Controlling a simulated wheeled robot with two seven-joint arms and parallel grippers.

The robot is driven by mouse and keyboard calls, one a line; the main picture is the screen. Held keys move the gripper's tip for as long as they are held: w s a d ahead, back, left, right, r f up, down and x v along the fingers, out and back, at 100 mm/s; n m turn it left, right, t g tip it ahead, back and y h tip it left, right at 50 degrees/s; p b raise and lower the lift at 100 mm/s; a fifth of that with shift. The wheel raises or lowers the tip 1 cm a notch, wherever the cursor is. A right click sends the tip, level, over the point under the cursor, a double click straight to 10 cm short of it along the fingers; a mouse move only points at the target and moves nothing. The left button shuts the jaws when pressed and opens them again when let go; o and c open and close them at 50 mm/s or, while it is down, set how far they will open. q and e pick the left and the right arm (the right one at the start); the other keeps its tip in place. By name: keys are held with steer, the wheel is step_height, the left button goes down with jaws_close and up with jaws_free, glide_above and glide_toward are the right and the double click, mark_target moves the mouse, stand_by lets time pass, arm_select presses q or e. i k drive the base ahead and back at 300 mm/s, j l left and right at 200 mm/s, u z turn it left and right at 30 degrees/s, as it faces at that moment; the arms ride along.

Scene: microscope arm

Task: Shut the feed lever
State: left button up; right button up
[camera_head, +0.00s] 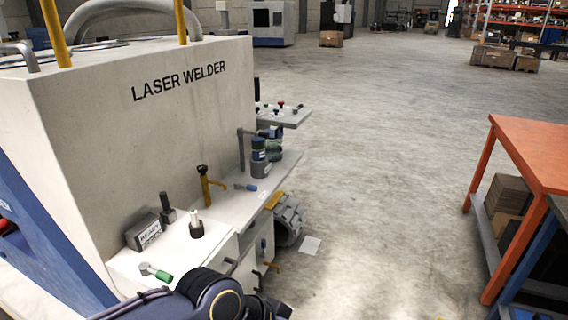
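The laser welder (180,100) is a large pale machine on the left, with its name printed on the side. No lever carries a readable "feed" label, so I cannot tell which one is the feed lever. A short lever with a green grip (158,273) lies on the near white ledge. A yellow post with a dark knob (204,185) and a short blue-gripped lever (246,188) are on the shelf beyond. Small orange-tipped handles (271,266) show on the lower front. A dark arm link of mine crosses the bottom; no gripper fingers are visible.
A grey box labelled READY (147,232) and a dark-based knob (196,226) stand on the ledge. Blue-and-green cylinders (261,158) stand on the shelf. An orange table (540,150) is at right. The concrete floor between is mostly clear.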

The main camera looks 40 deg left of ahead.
mark_target(246, 186)
steer(key=i+j+u, duration=0.1)
steer(key=i+u, duration=0.3)
steer(key=i+l+u, duration=0.1)
steer(key=i+u, duration=0.25)
steer(key=i, duration=0.2)
steer(key=i+l+u, duration=0.15)
steer(key=i+u, duration=0.45)
steer(key=u, duration=0.25)
steer(key=i+u, duration=0.15)
steer(key=u, duration=0.3)
steer(key=i+u, duration=0.2)
steer(key=u, duration=0.2)
steer(key=i+l+u, duration=0.15)
steer(key=u, duration=0.3)
steer(key=i+l+u, duration=0.1)
steer(key=u, duration=0.2)
steer(key=i+l+u, duration=0.25)
steer(key=k+j, duration=0.05)
steer(key=j, duration=0.05)
